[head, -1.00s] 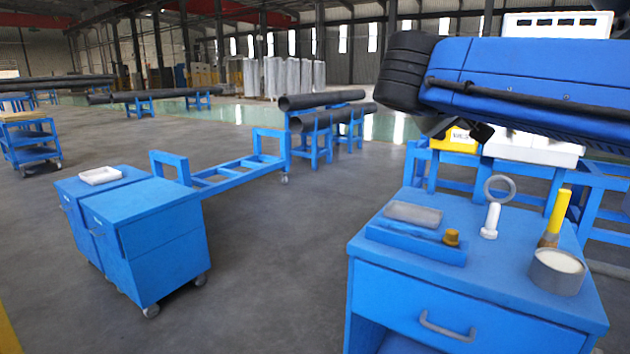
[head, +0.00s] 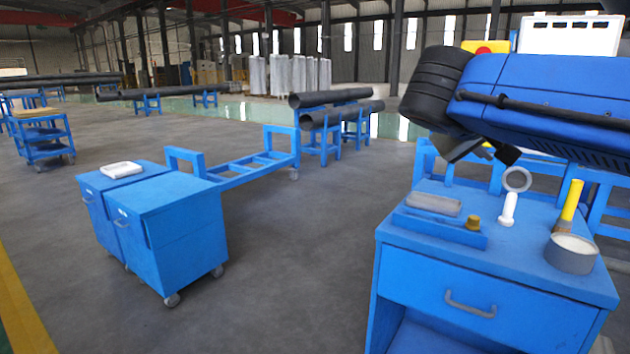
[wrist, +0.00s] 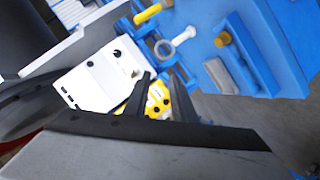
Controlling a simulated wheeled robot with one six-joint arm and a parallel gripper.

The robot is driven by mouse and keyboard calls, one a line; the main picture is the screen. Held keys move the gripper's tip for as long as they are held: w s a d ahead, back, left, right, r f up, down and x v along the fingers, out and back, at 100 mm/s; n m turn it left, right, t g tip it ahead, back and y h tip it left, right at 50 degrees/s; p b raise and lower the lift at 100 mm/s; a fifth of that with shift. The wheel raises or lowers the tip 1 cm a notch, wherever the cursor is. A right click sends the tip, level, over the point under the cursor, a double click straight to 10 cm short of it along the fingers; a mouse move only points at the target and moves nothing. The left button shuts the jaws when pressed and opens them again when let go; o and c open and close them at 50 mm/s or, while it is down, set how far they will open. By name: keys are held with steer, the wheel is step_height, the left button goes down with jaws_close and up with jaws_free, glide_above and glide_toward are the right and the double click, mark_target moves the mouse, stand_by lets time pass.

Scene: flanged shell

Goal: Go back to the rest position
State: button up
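My gripper (head: 483,151) hangs below my blue arm at the upper right of the head view, above the back edge of the blue drawer cabinet (head: 455,268). In the wrist view its two dark fingers (wrist: 162,90) stand apart with nothing held between them. A yellow and a white unit show beyond the fingers, farther off. The gripper is clear of the things on the cabinet top. Part of it is hidden behind my arm in the head view.
On the cabinet are a blue tray (head: 425,236) with a grey block, a brass-coloured knob, a white flanged pin (head: 508,210), a grey ring (head: 517,180), a yellow-handled tool (head: 571,200) and a round can (head: 571,254). Blue wheeled cabinets (head: 180,240) stand left; floor between is clear.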

steer(key=s+a+f+g+y, duration=0.1)
steer(key=s+f+y, duration=0.2)
steer(key=s+f, duration=0.3)
steer(key=s+a+f+g+y, duration=0.1)
steer(key=s+f+y, duration=0.2)
steer(key=f, duration=1.3)
steer(key=s+a+f+g+y, duration=0.1)
steer(key=s+f+y, duration=0.3)
steer(key=s+f, duration=0.5)
step_height(320, 180, down, 3)
steer(key=shift+s+a+r+g, duration=0.1)
steer(key=shift+s+a+g, duration=0.15)
steer(key=shift+a, duration=0.3)
